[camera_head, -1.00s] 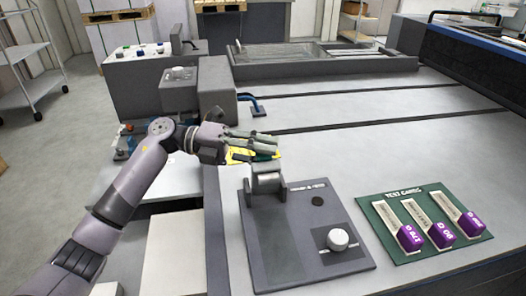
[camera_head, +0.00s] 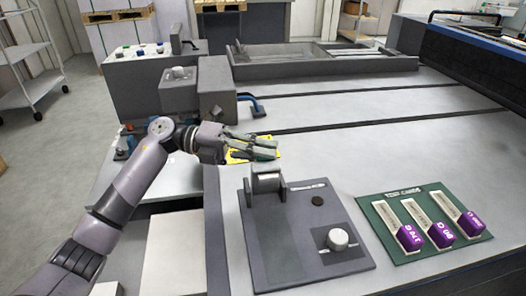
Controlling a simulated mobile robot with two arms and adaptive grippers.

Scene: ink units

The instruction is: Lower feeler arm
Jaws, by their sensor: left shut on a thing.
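A dark grey plate (camera_head: 310,265) lies on the light worktop and bears a hinged grey block, which looks like the feeler arm (camera_head: 267,181), between two small uprights at its back left. A round white knob (camera_head: 338,239) sits at its front right. My left gripper (camera_head: 274,148) is just behind and above the block, its fingers closed together and pointing right. What it grips is hidden by the fingers. A yellow piece (camera_head: 237,157) shows beneath the fingers; I cannot tell whether they touch it. My right gripper is out of view.
A green board (camera_head: 385,226) with three purple-ended test cards (camera_head: 440,235) lies to the right of the plate. Grey machine housings (camera_head: 215,90) stand behind my left wrist. The worktop behind the board is clear.

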